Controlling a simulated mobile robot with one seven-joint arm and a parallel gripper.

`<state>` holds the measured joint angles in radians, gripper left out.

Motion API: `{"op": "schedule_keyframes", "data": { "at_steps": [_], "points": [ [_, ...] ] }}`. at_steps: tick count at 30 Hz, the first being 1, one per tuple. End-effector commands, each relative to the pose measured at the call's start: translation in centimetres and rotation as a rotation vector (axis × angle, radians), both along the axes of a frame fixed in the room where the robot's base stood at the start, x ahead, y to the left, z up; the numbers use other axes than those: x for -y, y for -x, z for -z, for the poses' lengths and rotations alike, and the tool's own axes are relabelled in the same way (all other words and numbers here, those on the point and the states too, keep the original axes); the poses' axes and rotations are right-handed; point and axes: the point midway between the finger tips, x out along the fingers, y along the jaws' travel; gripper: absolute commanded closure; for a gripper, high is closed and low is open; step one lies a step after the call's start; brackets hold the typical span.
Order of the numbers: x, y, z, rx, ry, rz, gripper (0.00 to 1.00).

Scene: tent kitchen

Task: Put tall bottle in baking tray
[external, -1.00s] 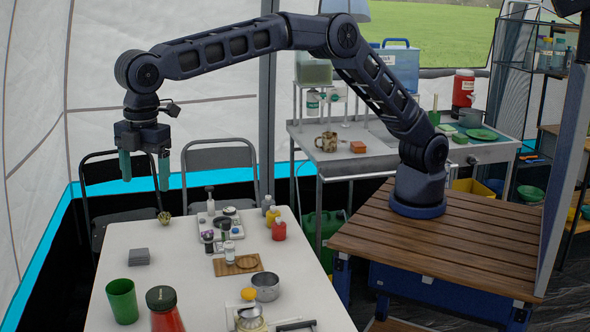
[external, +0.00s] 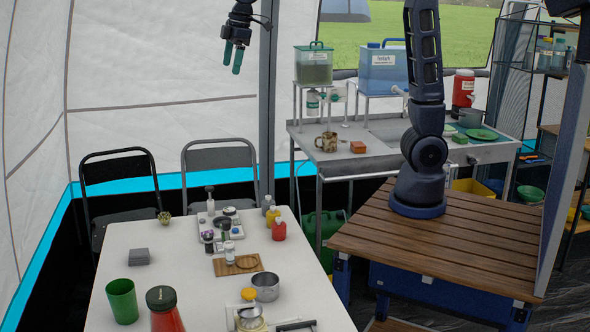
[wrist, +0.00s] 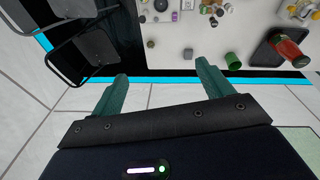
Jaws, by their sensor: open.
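My gripper (external: 232,57) is open and empty, high above the far chairs; its two green fingers stand apart in the wrist view (wrist: 162,70). A tall red bottle or jar with a dark lid (external: 165,312) stands at the near edge of the table, cut by the frame; it also shows in the wrist view (wrist: 287,46). There it overlaps a dark tray (wrist: 262,56); I cannot tell whether it stands in it. A slim pale bottle with a dark top (external: 211,203) stands at a white tray (external: 207,240) on the table's far part.
The white table (external: 185,272) also bears a green cup (external: 122,301), a metal pot (external: 265,287), a wooden board (external: 248,268) and red and yellow bottles. Two dark chairs (external: 218,157) stand behind it. A metal counter (external: 345,168) is beyond my wooden base.

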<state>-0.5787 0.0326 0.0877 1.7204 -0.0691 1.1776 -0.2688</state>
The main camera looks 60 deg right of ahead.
Motion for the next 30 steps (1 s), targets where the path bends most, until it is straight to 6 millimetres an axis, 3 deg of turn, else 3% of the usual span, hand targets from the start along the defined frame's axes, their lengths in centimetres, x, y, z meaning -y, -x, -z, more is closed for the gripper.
{"op": "schedule_keyframes", "data": {
  "at_steps": [1, 6, 15, 24, 30],
  "points": [
    [2.7, 0.5, -0.3, 0.008, -0.007, 0.042, 0.21],
    [10.2, 2.6, -0.3, 0.027, -0.035, 0.183, 0.21],
    [21.8, 8.5, 1.5, 0.062, -0.086, 0.431, 0.21],
    [30.5, 16.2, 5.5, 0.100, -0.144, 0.676, 0.21],
    [34.3, 21.2, 9.0, 0.125, -0.181, 0.826, 0.21]
  ]
}}
